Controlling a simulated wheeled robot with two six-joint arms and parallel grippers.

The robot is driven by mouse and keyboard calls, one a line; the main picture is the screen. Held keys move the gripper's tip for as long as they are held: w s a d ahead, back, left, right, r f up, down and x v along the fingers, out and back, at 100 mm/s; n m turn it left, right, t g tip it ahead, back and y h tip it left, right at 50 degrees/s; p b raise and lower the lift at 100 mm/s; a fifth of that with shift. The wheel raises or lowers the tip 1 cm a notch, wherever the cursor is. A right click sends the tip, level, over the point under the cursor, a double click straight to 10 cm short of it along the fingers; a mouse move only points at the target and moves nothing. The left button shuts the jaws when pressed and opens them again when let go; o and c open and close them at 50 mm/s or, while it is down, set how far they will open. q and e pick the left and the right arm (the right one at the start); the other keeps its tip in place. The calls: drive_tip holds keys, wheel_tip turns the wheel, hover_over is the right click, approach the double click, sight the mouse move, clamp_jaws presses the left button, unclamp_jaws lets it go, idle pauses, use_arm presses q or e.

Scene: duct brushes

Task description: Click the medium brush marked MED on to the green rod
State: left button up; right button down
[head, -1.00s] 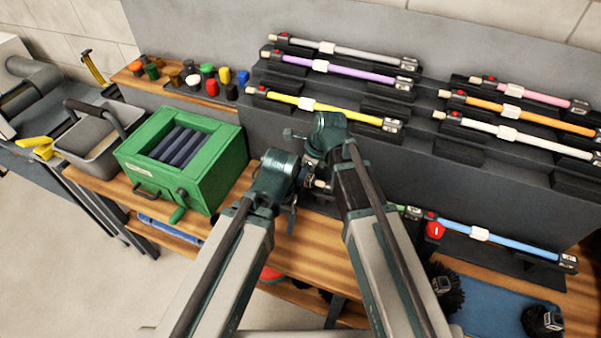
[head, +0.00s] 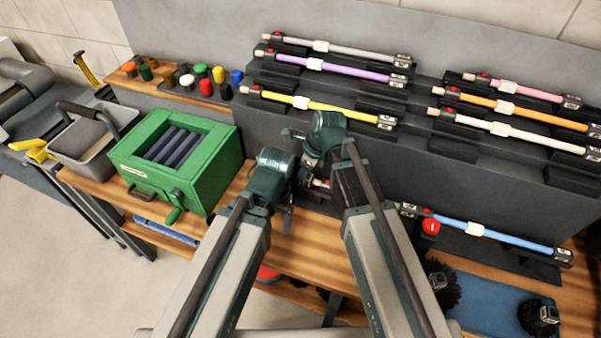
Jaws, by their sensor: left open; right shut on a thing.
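The green rod is mostly hidden behind my arms. A short cream-and-red rod end (head: 318,183) shows beside my grippers, and I cannot tell for certain which rod it belongs to. My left gripper (head: 291,194) is open, low beside that rod end. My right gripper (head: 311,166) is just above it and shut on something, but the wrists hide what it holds.
A rack holds yellow (head: 340,108), purple (head: 355,72), orange (head: 540,112) and other rods. A blue rod (head: 510,239) lies on the lower holder. A green box (head: 128,165) with a crank, a grey bin (head: 68,157) and several coloured caps (head: 207,88) are at left.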

drive_tip(key=shift+s+d, duration=0.2)
drive_tip(key=shift+d, duration=0.3)
drive_tip(key=shift+s+d, duration=0.2)
drive_tip(key=shift+d, duration=0.25)
drive_tip(key=shift+c, duration=2)
unclamp_jaws()
drive_tip(key=shift+r, duration=0.1)
drive_tip(key=p+v, duration=1.3)
drive_tip(key=shift+r, duration=0.3)
drive_tip(key=shift+s+d, duration=0.1)
